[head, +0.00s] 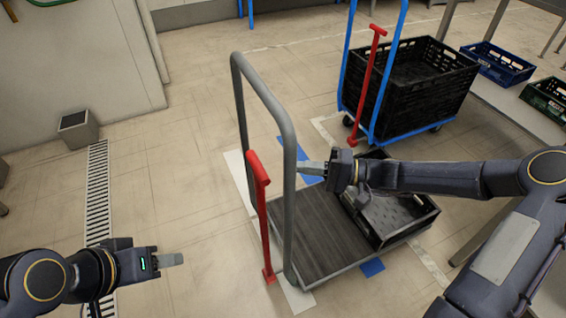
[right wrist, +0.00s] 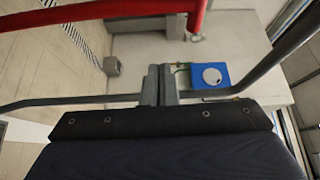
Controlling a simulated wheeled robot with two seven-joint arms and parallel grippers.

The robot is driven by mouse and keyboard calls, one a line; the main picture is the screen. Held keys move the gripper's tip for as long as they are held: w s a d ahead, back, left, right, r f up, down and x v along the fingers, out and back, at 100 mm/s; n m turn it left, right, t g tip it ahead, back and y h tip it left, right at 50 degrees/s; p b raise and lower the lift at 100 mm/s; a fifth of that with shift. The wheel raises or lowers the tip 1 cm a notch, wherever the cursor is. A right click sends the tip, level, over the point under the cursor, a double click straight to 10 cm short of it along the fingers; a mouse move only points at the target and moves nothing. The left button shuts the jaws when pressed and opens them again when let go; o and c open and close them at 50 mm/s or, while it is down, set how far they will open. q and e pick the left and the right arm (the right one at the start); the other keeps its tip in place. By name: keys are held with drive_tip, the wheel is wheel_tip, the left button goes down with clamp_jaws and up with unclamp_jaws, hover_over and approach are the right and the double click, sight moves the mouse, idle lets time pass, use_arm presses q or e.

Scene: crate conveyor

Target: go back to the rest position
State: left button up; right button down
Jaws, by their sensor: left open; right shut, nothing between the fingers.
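My left gripper (head: 170,260) is at the lower left of the head view, over bare floor and apart from everything. The gap between its fingers cannot be made out from this side. My right gripper (head: 312,168) reaches in from the right, over the near cart, beside its grey handle. Its fingers are shut and empty; they also show in the right wrist view (right wrist: 167,84). The near cart (head: 318,240) has a dark deck and a grey hoop handle (head: 285,130). A black crate (head: 412,228) stands on the deck, partly hidden by my right arm.
A red lever (head: 262,215) stands beside the near handle. A blue-framed cart (head: 345,75) with black crates (head: 415,95) stands behind. A conveyor table (head: 510,100) at the right bears a blue crate (head: 498,65) and a green crate (head: 545,98). The floor at left is clear, with a small bin (head: 78,130).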

drive_tip(key=shift+s+d, duration=0.1)
drive_tip(key=shift+d, duration=0.75)
drive_tip(key=s+d+r+t+h, duration=0.2)
drive_tip(key=s+d+h, duration=0.45)
drive_tip(key=s, duration=0.55)
drive_tip(key=s+d+r+t+h, duration=0.1)
drive_tip(key=s+d+r+h, duration=0.1)
drive_tip(key=s+d+h, duration=0.75)
drive_tip(key=s+a+r+y+p, duration=0.1)
drive_tip(key=a+r+p, duration=0.1)
drive_tip(key=r+p, duration=1.1)
drive_tip(key=s+a+r+p, duration=0.1)
drive_tip(key=r+p, duration=1.2)
drive_tip(key=r, duration=0.1)
drive_tip(key=shift+s+a+y+p, duration=0.35)
drive_tip(key=shift+a+y+p, duration=0.05)
